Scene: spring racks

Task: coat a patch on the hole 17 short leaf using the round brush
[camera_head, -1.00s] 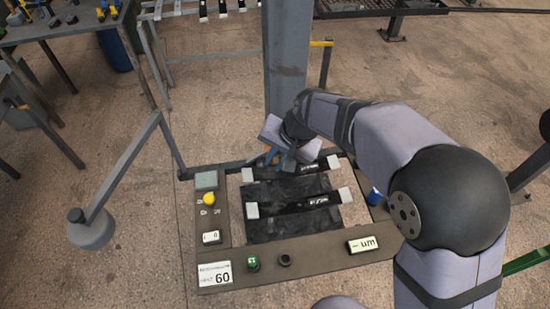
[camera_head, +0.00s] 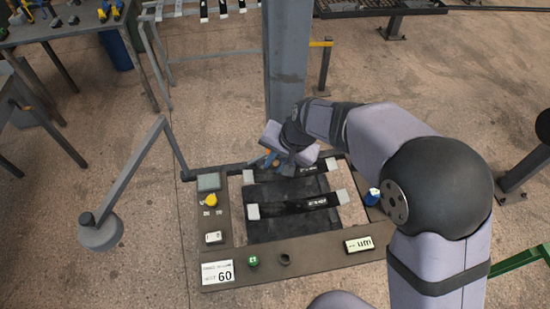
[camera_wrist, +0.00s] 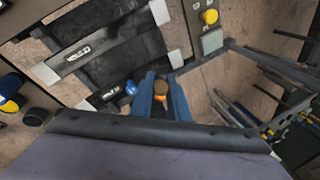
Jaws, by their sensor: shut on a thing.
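My gripper (camera_wrist: 161,78) is shut on the round brush (camera_wrist: 161,90), which shows as a brown round end with orange below it between the two blue fingers. In the head view my gripper (camera_head: 273,160) is over the far left part of the bench frame, with a bit of orange at the fingers. Two dark leaves with white end blocks lie across a black panel: the far leaf (camera_head: 306,171) beside the gripper and the near leaf (camera_head: 294,208).
The bench frame (camera_head: 225,245) carries a yellow button (camera_head: 210,199), a green button (camera_head: 253,261) and small displays. A blue container (camera_head: 373,196) stands at its right. A grey post (camera_head: 287,60) rises behind. A lamp-like disc on an arm (camera_head: 100,232) is at the left.

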